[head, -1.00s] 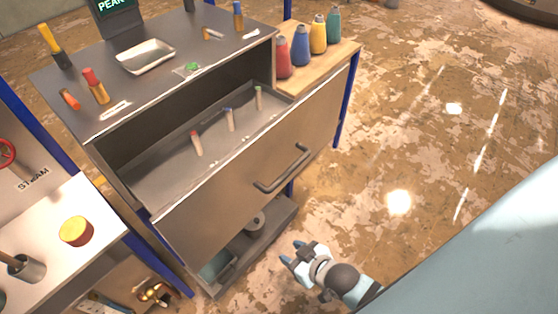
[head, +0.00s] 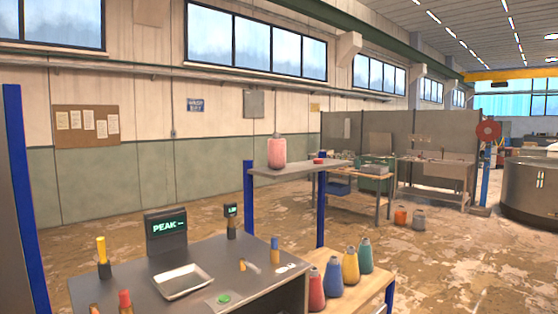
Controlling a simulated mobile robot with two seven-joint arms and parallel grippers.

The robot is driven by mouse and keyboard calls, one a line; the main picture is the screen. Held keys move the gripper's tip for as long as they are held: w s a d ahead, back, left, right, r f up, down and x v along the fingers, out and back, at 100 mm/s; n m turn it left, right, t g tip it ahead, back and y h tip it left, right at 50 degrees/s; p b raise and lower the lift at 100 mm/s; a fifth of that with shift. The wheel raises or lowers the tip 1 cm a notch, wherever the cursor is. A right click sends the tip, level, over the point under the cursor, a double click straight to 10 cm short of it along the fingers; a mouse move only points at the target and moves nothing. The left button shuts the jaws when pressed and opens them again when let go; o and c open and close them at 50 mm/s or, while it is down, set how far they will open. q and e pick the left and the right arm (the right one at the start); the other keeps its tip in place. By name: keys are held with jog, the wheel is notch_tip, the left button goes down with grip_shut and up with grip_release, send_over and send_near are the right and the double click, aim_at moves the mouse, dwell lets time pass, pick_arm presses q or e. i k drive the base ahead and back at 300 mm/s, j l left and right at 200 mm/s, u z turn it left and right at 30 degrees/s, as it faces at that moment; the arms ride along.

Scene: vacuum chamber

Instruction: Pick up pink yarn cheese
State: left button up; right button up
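A pink yarn cheese (head: 277,152), a pink bottle-shaped package with a pale top, stands upright on a raised grey shelf (head: 285,170). The shelf has blue posts and lies beyond the grey bench. A red package (head: 316,289) stands with blue, yellow and teal ones on a wooden side board to the right of the bench. Neither of my grippers is in view.
The grey bench (head: 215,262) in front holds a metal tray (head: 182,282), a PEAK display (head: 166,233) and small coloured-capped tools. A small red item (head: 319,161) lies on the shelf. Open floor (head: 450,260) is at the right; workbenches stand behind.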

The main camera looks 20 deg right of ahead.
aim_at(277, 145)
jog(key=z, duration=1.65)
jog(key=i+l+z, duration=0.25)
jog(key=z, duration=0.2)
jog(key=i+z, duration=0.45)
jog(key=i+u, duration=0.1)
jog(key=i, duration=1.05)
jog(key=i+u, duration=0.1)
jog(key=i, duration=1)
jog(key=i+l+u, duration=0.1)
jog(key=i, duration=1.05)
jog(key=i+u, duration=0.45)
jog(key=i, duration=0.25)
jog(key=i+l+u, duration=0.2)
jog(key=i+u, duration=0.25)
jog(key=i, duration=0.3)
jog(key=i+j+u, duration=0.1)
jog(key=i+u, duration=0.6)
jog(key=i, duration=0.2)
jog(key=i+l+u, duration=0.2)
jog(key=i+u, duration=0.15)
jog(key=i+j+u, duration=0.1)
jog(key=i+u, duration=0.35)
jog(key=i, duration=0.3)
jog(key=i+l+u, duration=0.15)
jog(key=i+u, duration=0.3)
jog(key=i, duration=0.3)
